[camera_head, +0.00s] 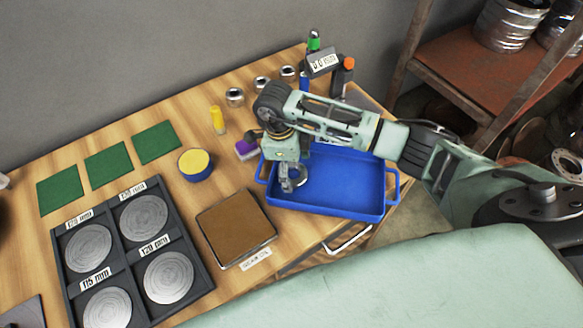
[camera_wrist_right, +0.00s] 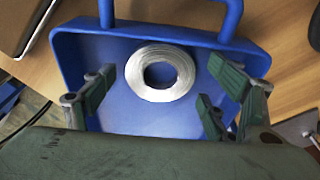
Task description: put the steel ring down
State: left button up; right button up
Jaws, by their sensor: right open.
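The steel ring (camera_wrist_right: 160,68) lies flat in the blue tray (camera_wrist_right: 115,115), seen in the right wrist view close to the tray's wall. In the head view the blue tray (camera_head: 335,200) stands at the table's right end, and the ring (camera_head: 298,184) is partly hidden behind my right gripper (camera_head: 292,181). In the wrist view my right gripper (camera_wrist_right: 150,105) is open, its fingers spread on both sides below the ring and apart from it. My left gripper is in neither view.
A brown square pad in a frame (camera_head: 234,229) lies left of the tray. A black holder with steel discs (camera_head: 127,222) is further left. A yellow-topped round tin (camera_head: 195,165), a purple-topped block (camera_head: 246,149) and small steel cylinders (camera_head: 235,97) stand nearby. Green pads (camera_head: 108,164) lie behind.

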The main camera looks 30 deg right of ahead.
jog(key=shift+r, duration=0.25)
jog(key=shift+w+r, duration=0.1)
jog(key=shift+r, duration=0.25)
notch_tip(320, 180, up, 11)
jog(key=a+b, duration=0.1)
jog(key=b, duration=0.1)
jog(key=shift+w+a+b, duration=0.2)
jog(key=shift+w+b, duration=0.1)
jog(key=shift+w, duration=0.15)
